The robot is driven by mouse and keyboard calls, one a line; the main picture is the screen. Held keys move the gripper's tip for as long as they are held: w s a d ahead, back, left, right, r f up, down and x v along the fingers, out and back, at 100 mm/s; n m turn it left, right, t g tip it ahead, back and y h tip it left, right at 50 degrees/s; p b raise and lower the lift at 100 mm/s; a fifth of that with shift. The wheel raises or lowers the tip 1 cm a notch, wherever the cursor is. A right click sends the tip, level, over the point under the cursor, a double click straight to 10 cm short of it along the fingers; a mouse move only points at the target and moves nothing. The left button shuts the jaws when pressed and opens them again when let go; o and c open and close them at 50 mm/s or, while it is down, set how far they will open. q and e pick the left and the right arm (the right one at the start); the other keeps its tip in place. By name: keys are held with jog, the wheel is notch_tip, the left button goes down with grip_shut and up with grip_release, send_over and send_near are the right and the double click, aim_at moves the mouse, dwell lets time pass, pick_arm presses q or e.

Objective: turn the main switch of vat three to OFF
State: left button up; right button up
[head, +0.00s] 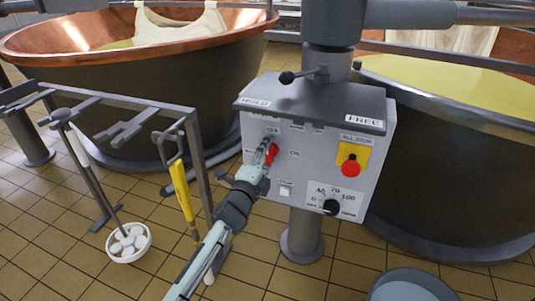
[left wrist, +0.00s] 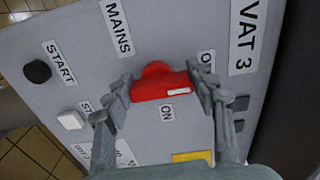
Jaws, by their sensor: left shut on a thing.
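The main switch is a red handle (left wrist: 160,87) on the grey control box (left wrist: 75,45), beside the MAINS label (left wrist: 117,28) and below the VAT 3 sign (left wrist: 243,35). It also shows red in the head view (head: 271,154). My left gripper (head: 266,150) is shut on the handle, with one finger at each end in the left wrist view (left wrist: 161,88). The handle's white mark is at the end facing a label starting with O, partly hidden by a finger. The ON label (left wrist: 167,113) is off to the handle's side. My right gripper is not in view.
The box also carries a red stop button (head: 350,168) on yellow, a black dial (head: 331,207) and push buttons. Copper vats (head: 130,90) stand on both sides.

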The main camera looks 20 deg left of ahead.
pick_arm(q)
jog(key=o, duration=1.2)
jog(key=shift+s, duration=0.1)
jog(key=s, duration=1.2)
jog(key=shift+a, duration=0.2)
